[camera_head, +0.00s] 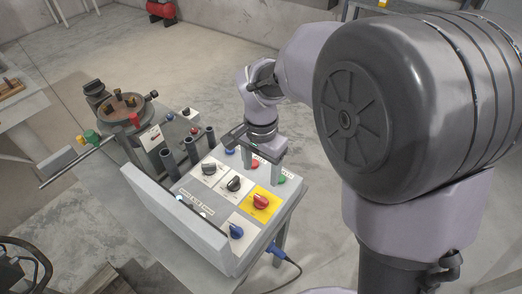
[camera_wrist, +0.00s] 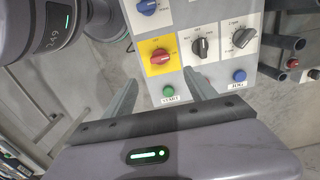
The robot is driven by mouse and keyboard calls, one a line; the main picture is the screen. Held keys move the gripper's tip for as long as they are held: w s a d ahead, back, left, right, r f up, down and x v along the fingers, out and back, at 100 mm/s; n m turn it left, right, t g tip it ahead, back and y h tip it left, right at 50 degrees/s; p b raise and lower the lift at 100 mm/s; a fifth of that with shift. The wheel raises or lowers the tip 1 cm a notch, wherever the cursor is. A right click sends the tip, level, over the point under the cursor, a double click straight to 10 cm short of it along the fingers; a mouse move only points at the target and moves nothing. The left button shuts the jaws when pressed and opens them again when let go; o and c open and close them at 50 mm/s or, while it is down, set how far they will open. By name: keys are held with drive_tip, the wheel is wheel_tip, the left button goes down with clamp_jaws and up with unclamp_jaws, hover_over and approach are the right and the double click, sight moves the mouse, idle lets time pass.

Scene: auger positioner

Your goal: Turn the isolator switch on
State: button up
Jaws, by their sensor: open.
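The likely isolator switch (camera_head: 261,201) is a red rotary knob on a yellow square plate, on the sloped top of a grey control box. It also shows in the wrist view (camera_wrist: 160,57), where its red handle lies roughly crosswise; its lettering is too small to read. My gripper (camera_head: 263,171) is open and empty above the button edge of the box. In the wrist view my gripper (camera_wrist: 161,79) has its two fingers spread either side of the green button, pointing toward the yellow plate. The knob is not between the fingers.
Two black knobs (camera_wrist: 200,46) and a blue knob (camera_wrist: 147,7) sit near the red one. A green START button (camera_wrist: 168,91) and a blue JOG button (camera_wrist: 239,76) line the near edge. A raised grey wall (camera_head: 170,220) and upright dark tubes (camera_head: 194,150) flank the panel.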

wheel_tip(320, 180, up, 4)
drive_tip(key=shift+r+p, duration=0.2)
drive_tip(key=shift+p, duration=0.25)
